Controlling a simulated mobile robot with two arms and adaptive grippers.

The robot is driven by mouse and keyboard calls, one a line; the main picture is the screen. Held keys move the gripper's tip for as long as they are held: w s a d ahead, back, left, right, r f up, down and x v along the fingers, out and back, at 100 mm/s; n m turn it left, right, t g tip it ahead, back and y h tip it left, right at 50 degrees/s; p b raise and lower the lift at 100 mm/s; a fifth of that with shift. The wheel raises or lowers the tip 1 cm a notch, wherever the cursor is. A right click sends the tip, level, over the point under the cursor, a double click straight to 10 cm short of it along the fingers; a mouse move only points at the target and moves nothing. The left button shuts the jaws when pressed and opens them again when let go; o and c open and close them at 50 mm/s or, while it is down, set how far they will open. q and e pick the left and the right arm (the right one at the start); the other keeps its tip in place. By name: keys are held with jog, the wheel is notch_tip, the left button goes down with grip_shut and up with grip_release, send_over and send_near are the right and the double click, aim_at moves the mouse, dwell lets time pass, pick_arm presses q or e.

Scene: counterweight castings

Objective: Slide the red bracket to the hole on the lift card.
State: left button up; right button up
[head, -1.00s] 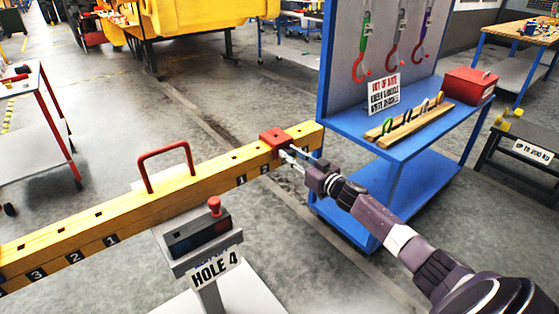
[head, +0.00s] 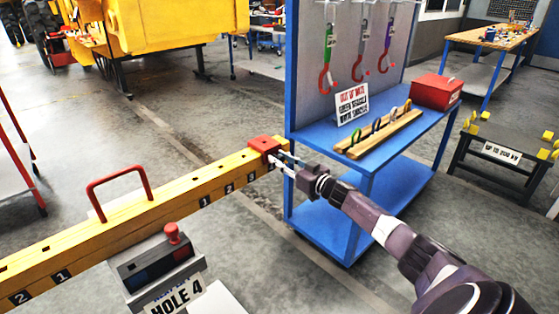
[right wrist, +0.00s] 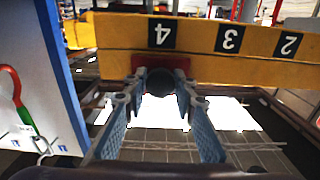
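The red bracket (head: 263,143) sits around the yellow beam (head: 170,207) near its far end. In the right wrist view the bracket (right wrist: 181,66) lines up with the label 4 (right wrist: 162,34), with labels 3 and 2 to the right. My right gripper (head: 279,161) is at the bracket's near side. Its fingertips (right wrist: 161,88) close on both sides of a dark round knob on the bracket. The lift card (head: 175,297) reads HOLE 4 and is on the grey stand below the beam. The hole under the bracket is hidden. My left gripper is not in view.
A red handle (head: 120,190) rises from the beam. A control box (head: 155,262) with a red button stands beside it. A blue workstation (head: 400,150) with hooks, a wooden rack and a red box (head: 436,93) stands close behind my right gripper.

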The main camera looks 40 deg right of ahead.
jog(key=shift+o, duration=1.4)
jog(key=s+d, duration=0.1)
jog(key=s, duration=1.1)
jog(key=s+f+m+g+h, duration=0.1)
jog(key=s+f+g+h, duration=0.35)
jog(key=f, duration=1.05)
jog(key=s+f+m+g+y, duration=0.1)
jog(key=s+f, duration=0.6)
jog(key=f, duration=0.8)
jog(key=s+a+f+g, duration=0.3)
jog(key=s+a+f, duration=0.2)
jog(key=s+f, duration=0.35)
jog(key=s+a+f+g, duration=0.2)
jog(key=s+a+f, duration=0.4)
jog(key=f, duration=0.4)
jog(key=s+a+f+n+g+y, duration=0.1)
jog(key=s+a+f+n+g, duration=0.1)
jog(key=s+a+f, duration=0.4)
jog(key=s+a+f+n+g+y, duration=0.1)
jog(key=s+a+f+g, duration=0.3)
jog(key=s+a, duration=1)
jog(key=s+f, duration=0.1)
jog(key=s, duration=0.4)
jog(key=shift+a+f+n, duration=0.3)
jog(key=shift+f+n, duration=0.1)
